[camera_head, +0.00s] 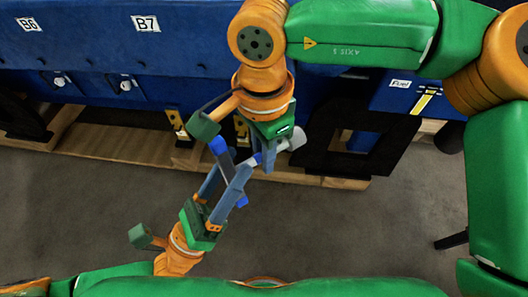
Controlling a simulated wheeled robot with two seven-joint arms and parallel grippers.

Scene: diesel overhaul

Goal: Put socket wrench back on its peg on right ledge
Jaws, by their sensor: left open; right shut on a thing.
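My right gripper (267,156) points down in the middle of the view, in front of the blue engine. It is shut on what looks like the socket wrench. My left gripper (232,174) reaches up from below and is open. Its fingers are close to the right gripper and overlap it in the picture. I cannot tell whether they touch. The peg and the right ledge cannot be made out.
The blue engine side (200,45) with labels B6 and B7 spans the top. A blue block labelled Fuel (400,92) is at the right. Wooden beams (110,146) and dark supports (345,140) stand below.

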